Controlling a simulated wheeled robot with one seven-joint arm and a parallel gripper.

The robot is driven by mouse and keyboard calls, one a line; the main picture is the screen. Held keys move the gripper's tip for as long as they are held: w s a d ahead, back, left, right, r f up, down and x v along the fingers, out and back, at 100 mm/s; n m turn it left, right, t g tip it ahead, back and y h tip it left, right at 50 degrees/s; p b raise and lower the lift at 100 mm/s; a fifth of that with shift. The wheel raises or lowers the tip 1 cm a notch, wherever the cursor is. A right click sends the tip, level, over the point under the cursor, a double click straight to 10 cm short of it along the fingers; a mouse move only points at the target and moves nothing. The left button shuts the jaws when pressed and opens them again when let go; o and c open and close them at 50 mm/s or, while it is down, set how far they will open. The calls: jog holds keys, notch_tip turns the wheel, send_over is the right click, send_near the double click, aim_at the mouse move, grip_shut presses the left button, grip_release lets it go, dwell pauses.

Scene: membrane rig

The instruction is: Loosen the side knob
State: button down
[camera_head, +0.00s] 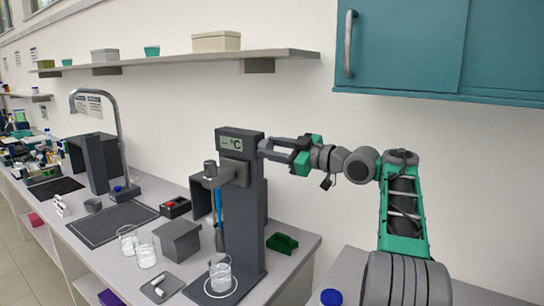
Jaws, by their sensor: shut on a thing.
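The membrane rig (253,215) is a dark grey upright column on a base, with a small "°C" display (238,144) at its top. A clamp arm with a blue rod (218,203) hangs at its left, above a glass beaker (220,273) on the base. My gripper (264,150) reaches in from the right, level with the display, its fingers at the column's right side. It is shut on the side knob, which the fingers hide almost wholly. I cannot make out how far the knob is turned.
A grey block (178,242) and glass beakers (146,252) stand left of the rig on the counter. A green holder (282,243) lies right of the column. A wall shelf (190,60) and a teal cabinet (420,45) are above.

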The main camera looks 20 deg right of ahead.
jog(key=shift+f+n+b, duration=0.15)
jog(key=shift+n+b, duration=3.1)
jog(key=shift+n, duration=4.15)
jog(key=c, duration=0.9)
grip_release()
